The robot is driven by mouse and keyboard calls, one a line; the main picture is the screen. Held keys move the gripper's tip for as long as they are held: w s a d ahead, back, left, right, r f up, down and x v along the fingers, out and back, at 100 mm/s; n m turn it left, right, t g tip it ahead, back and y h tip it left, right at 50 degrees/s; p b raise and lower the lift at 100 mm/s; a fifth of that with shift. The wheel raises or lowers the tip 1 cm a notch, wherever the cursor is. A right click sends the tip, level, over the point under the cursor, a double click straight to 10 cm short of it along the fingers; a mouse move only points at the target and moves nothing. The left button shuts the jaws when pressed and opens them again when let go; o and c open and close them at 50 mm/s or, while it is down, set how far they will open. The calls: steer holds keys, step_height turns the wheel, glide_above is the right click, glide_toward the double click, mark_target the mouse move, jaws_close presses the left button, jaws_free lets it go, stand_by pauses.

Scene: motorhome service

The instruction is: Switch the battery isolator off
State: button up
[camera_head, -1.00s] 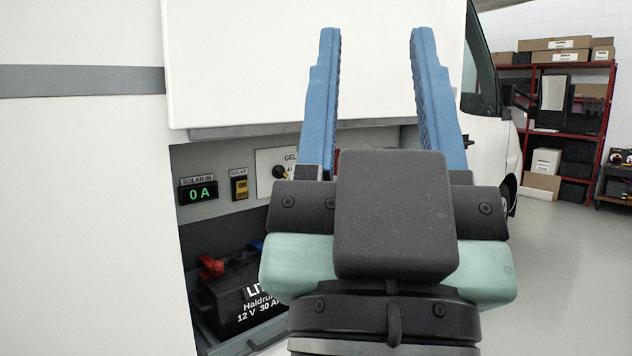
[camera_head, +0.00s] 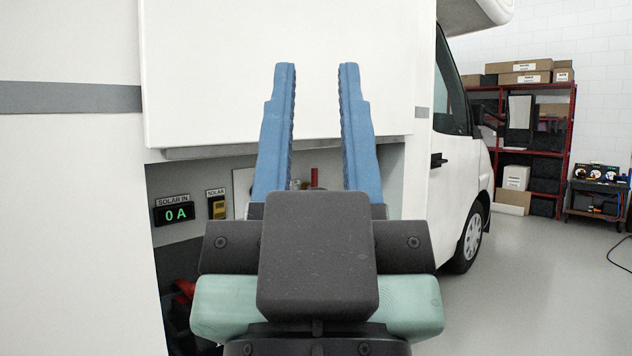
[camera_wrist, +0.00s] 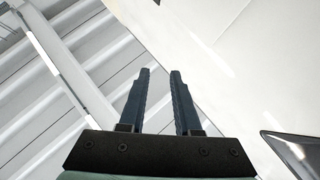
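My gripper (camera_head: 317,68) is open and empty, its two blue fingers pointing up in front of the raised white hatch. Behind and between the fingers, in the open service bay, a small red upright part (camera_head: 314,177) shows, with a small grey part (camera_head: 296,184) beside it. The red part may be the battery isolator, but its handle position cannot be told. My gripper hides most of the bay panel. In the wrist view the gripper fingers (camera_wrist: 160,72) also stand apart with nothing between them.
A solar display (camera_head: 174,213) reads 0 A, beside a yellow solar switch (camera_head: 218,205). The hatch (camera_head: 230,80) overhangs the bay. A red shelf rack (camera_head: 570,140) and a dark cart (camera_head: 597,200) stand at right. The floor (camera_head: 530,290) before them is clear.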

steer(key=shift+r+p, duration=0.4)
steer(key=shift+r, duration=0.05)
steer(key=shift+c, duration=1.2)
step_height(320, 180, up, 20)
steer(key=p, duration=1.9)
steer(key=shift+f+p, duration=0.1)
steer(key=shift+p, duration=0.25)
jaws_close()
steer(key=shift+f, duration=0.15)
steer(key=shift+w, duration=0.1)
